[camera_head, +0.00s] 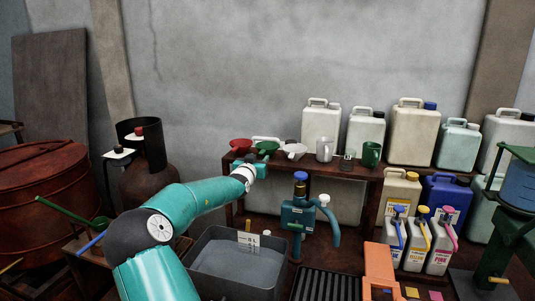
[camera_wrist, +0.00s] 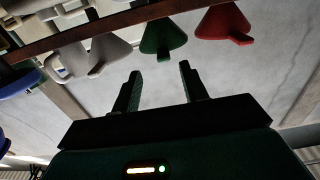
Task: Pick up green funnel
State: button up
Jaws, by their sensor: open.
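The green funnel (camera_head: 267,147) stands on the wooden shelf between a red funnel (camera_head: 240,144) and a white funnel (camera_head: 294,149). In the wrist view, which looks upside down, the green funnel (camera_wrist: 163,36) is straight ahead of the jaws, its spout pointing down in the picture. My gripper (camera_head: 257,166) is at the front of the shelf, just below the green funnel in the head view. In the wrist view my gripper (camera_wrist: 160,69) has its two fingers apart with nothing between them. The funnel appears beyond the fingertips; I see no contact.
The red funnel (camera_wrist: 224,22) and a white funnel (camera_wrist: 106,52) flank the green one closely. A clear beaker (camera_head: 325,149) and a green mug (camera_head: 371,154) stand farther right on the shelf. A teal pump (camera_head: 298,217) and grey basin (camera_head: 235,268) are below in front.

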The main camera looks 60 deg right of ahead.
aim_at(261, 154)
jog(key=shift+w+d+f, duration=0.1)
jog(key=shift+w+d, duration=0.15)
jog(key=shift+d, duration=0.7)
jog(key=shift+w+d+r, duration=0.1)
jog(key=shift+w+d, duration=0.2)
jog(key=shift+d, duration=0.7)
jog(key=shift+w+d+f, duration=0.1)
jog(key=shift+w+d, duration=0.15)
jog(key=shift+d, duration=0.7)
jog(key=shift+c, duration=0.2)
grip_shut()
